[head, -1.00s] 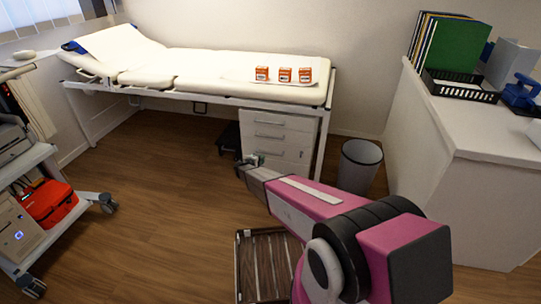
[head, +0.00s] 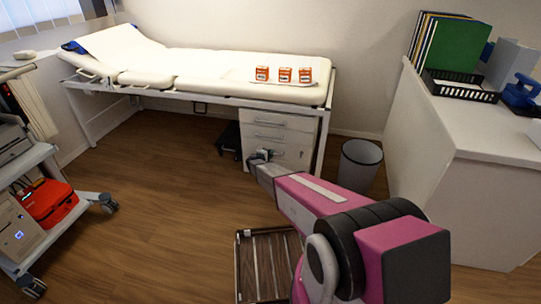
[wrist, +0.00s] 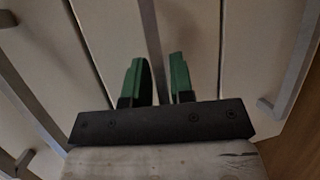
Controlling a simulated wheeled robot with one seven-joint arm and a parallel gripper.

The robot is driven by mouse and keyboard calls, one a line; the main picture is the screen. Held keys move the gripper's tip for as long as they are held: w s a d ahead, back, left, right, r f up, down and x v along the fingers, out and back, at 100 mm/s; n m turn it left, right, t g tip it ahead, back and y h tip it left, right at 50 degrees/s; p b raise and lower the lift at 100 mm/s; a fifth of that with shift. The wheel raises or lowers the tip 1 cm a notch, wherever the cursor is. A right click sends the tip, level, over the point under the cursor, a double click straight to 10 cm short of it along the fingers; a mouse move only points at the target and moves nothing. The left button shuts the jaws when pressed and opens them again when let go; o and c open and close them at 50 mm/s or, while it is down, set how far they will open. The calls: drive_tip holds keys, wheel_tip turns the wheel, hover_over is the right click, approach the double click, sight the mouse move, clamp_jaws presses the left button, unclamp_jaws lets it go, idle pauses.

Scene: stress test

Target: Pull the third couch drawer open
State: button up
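The white drawer unit (head: 284,126) stands under the right end of the couch (head: 205,65), with bar handles across its fronts. Its drawers look shut. My gripper (head: 262,156) is at the lower front of the unit and hides part of it. In the wrist view, the green fingertips (wrist: 156,75) stand apart. A grey bar handle (wrist: 150,30) on the middle visible drawer front (wrist: 190,25) runs between them, with a gap on each side. Whether the fingers touch the front cannot be told.
Other bar handles lie to the left (wrist: 35,100) and right (wrist: 292,75) in the wrist view. A waste bin (head: 359,168) stands right of the unit, and a dark step (head: 229,139) to its left. Wooden floor (head: 160,210) in front is clear, apart from my own body.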

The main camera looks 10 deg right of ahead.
drive_tip(key=shift+w+d, duration=0.1)
clamp_jaws()
